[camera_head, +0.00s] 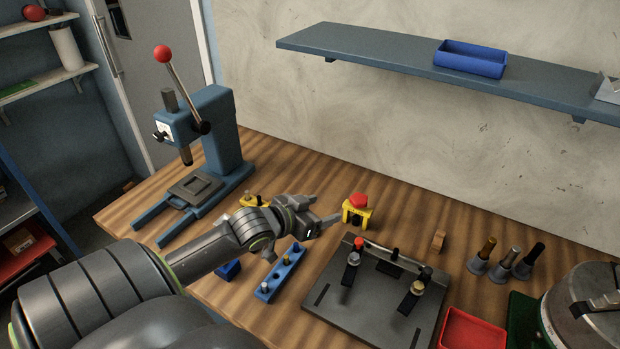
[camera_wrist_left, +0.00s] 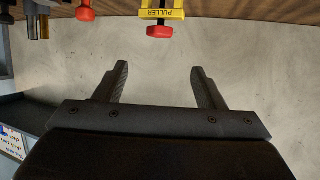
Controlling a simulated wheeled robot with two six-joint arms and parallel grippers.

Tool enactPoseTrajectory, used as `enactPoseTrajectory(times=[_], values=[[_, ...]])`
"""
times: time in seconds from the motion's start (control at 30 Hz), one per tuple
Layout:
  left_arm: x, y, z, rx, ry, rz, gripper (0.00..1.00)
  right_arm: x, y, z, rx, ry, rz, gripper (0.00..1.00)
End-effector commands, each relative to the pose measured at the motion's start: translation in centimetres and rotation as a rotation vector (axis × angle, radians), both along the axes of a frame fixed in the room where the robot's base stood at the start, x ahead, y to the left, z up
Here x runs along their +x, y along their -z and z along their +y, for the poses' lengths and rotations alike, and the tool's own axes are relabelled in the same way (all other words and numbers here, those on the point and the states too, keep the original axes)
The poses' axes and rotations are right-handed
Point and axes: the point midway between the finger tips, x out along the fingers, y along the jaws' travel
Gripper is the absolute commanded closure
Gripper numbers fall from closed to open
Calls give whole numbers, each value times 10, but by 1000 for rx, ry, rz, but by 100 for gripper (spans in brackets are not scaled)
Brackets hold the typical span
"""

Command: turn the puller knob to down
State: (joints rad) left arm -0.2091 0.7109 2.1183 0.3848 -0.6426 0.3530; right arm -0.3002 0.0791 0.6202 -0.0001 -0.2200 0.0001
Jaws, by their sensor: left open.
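The puller is a small yellow block (camera_head: 362,217) with a red knob (camera_head: 358,201) on top, standing on the wooden bench near the middle of the head view. In the left wrist view, which is upside down, the yellow block with the word PULLER (camera_wrist_left: 162,14) and its red knob (camera_wrist_left: 159,31) show at the top middle. My left gripper (camera_head: 326,207) is open and empty, just left of the puller. In the wrist view its fingers (camera_wrist_left: 161,70) are apart, with the knob beyond the gap, not between them. I cannot tell the knob's setting. My right gripper is out of view.
A grey fixture plate (camera_head: 335,313) with clamps lies in front of the puller. A blue block with pegs (camera_head: 268,291) is below my left wrist. A blue press (camera_head: 222,135) stands behind left. A red tray (camera_head: 470,335) is front right. A shelf (camera_head: 390,57) hangs above.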

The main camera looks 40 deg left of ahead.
Motion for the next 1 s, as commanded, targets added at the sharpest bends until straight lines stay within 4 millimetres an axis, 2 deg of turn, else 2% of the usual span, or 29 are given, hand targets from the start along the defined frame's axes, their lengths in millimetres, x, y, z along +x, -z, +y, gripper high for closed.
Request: enactPoseTrajectory(times=[0.1,0.3,1.0], values=[[-16,-6,2,3,0,2,37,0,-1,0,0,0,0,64],[-27,-11,2,0,0,0,37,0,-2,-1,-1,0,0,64],[-28,-12,3,-1,0,-1,37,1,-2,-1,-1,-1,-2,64]])
